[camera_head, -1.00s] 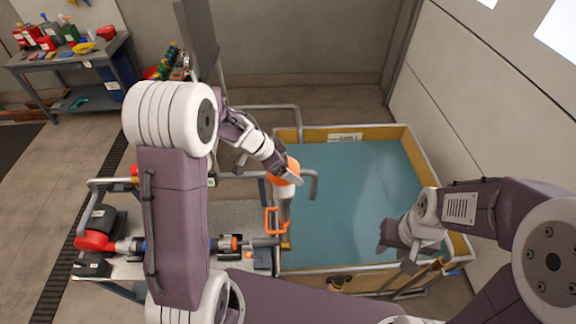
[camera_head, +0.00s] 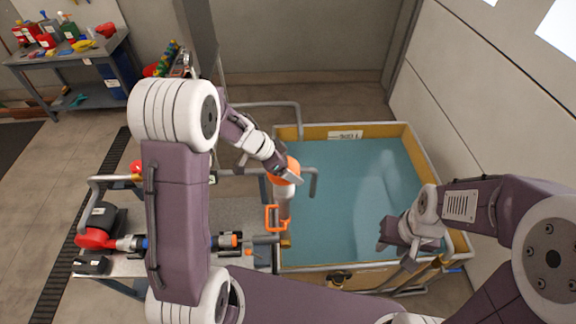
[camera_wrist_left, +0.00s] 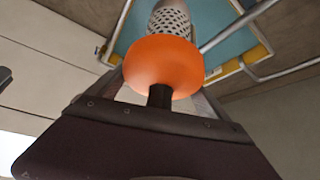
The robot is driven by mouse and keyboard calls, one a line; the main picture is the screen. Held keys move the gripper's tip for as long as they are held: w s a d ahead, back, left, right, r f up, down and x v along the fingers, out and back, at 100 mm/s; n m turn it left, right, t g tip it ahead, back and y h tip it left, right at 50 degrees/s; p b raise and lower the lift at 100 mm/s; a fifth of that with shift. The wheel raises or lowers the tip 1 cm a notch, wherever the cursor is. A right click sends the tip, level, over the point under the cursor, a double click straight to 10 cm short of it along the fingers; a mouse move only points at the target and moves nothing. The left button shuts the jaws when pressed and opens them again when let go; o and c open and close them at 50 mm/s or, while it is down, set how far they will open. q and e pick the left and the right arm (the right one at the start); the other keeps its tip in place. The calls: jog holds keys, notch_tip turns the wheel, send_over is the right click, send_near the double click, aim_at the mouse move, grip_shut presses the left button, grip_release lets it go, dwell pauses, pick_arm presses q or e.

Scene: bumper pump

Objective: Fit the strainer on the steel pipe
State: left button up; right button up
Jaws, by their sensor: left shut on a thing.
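The strainer is a grey perforated cylinder (camera_wrist_left: 170,18) with a rounded orange end (camera_wrist_left: 161,62) in the left wrist view. In the head view its orange end (camera_head: 291,170) is at my left gripper (camera_head: 290,176), which is shut on it. A grey steel pipe (camera_head: 264,240) lies just below the clamp at the tank's left edge. I cannot tell whether strainer and pipe touch. My right gripper (camera_head: 393,248) hangs over the tank's right part, away from both; its jaw opening is unclear.
A yellow-rimmed tank (camera_head: 375,128) of blue-green water fills the middle right. A pump cart (camera_head: 232,208) with grey rails stands left of it, partly hidden by my left arm. A workbench (camera_head: 70,58) is far left.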

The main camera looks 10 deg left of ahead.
pick_arm(q)
jog(key=shift+f, duration=0.3)
jog(key=shift+s, duration=0.1)
jog(key=shift+c, duration=0.8)
jog(key=o, duration=1.4)
jog(key=shift+o, duration=0.7)
jog(key=shift+r, duration=4)
